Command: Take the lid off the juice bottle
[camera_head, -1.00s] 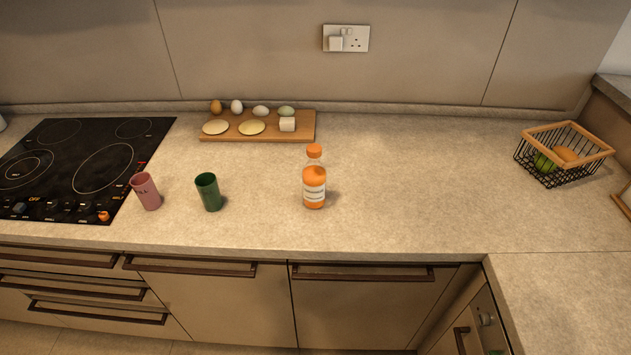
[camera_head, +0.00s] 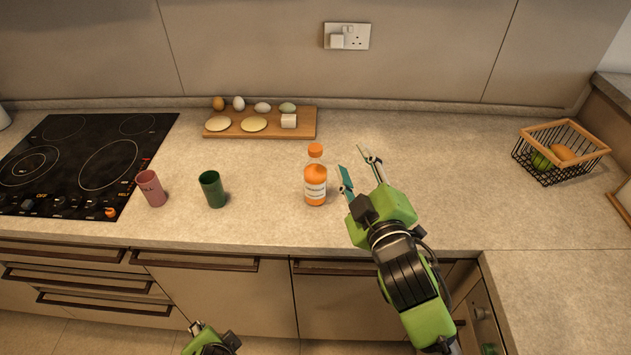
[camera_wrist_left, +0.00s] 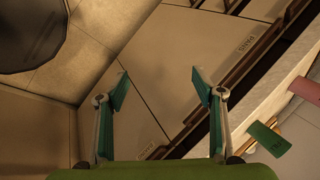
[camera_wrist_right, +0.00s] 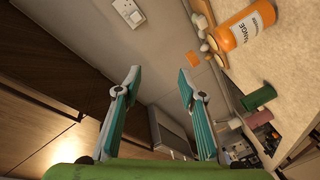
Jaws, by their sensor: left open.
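The juice bottle (camera_head: 315,187) stands upright on the counter, filled with orange juice, with a pale label. Its orange lid (camera_head: 315,150) is on top. The bottle (camera_wrist_right: 243,28) also shows in the right wrist view, with the orange lid (camera_wrist_right: 193,60) at its neck end. My right gripper (camera_head: 354,162) is open and empty, just right of the bottle and apart from it. My left gripper (camera_wrist_left: 158,88) is open and empty, low in front of the cabinets; only part of that arm shows at the bottom of the head view.
A green cup (camera_head: 212,189) and a pink cup (camera_head: 151,189) stand left of the bottle. A wooden board (camera_head: 219,132) with eggs and other food lies behind. A black hob (camera_head: 70,150) is at left, a wire basket (camera_head: 540,160) at right. The counter between bottle and basket is mostly clear.

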